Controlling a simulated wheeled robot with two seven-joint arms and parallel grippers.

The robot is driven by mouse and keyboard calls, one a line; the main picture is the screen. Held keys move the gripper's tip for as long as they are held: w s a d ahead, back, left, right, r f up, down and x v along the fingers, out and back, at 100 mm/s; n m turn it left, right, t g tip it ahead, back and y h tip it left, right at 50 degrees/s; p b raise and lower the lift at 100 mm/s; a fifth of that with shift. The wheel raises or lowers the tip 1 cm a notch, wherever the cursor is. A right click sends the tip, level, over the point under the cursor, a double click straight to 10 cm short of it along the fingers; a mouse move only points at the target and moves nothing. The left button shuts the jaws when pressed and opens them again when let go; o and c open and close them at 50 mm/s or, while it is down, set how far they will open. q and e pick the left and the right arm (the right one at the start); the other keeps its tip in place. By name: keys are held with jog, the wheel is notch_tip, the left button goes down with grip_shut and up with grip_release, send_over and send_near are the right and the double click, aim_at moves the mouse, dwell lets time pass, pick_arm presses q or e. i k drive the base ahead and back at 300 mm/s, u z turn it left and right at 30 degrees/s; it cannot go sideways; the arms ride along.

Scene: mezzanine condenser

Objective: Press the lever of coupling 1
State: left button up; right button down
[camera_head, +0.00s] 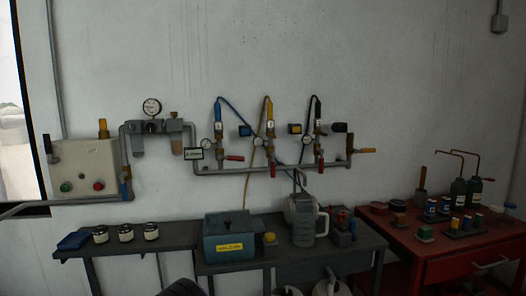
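Three brass couplings hang in a row above a grey wall pipe (250,171). The left coupling (219,128) has a blue hose, the middle coupling (270,128) a yellow hose, and the right coupling (318,128) a black hose. Their small white labels are too small to read, so I cannot tell which is coupling 1. Red handles show below them: the left red handle (234,158) points sideways, while the middle red handle (273,170) and the right red handle (321,165) hang down. Neither of my grippers is in view.
A red cabinet (450,258) with bottles and blocks stands at right. A control box (88,168) and pressure gauge (152,107) are at left.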

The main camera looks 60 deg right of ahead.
aim_at(239, 159)
jog(key=z, duration=1.25)
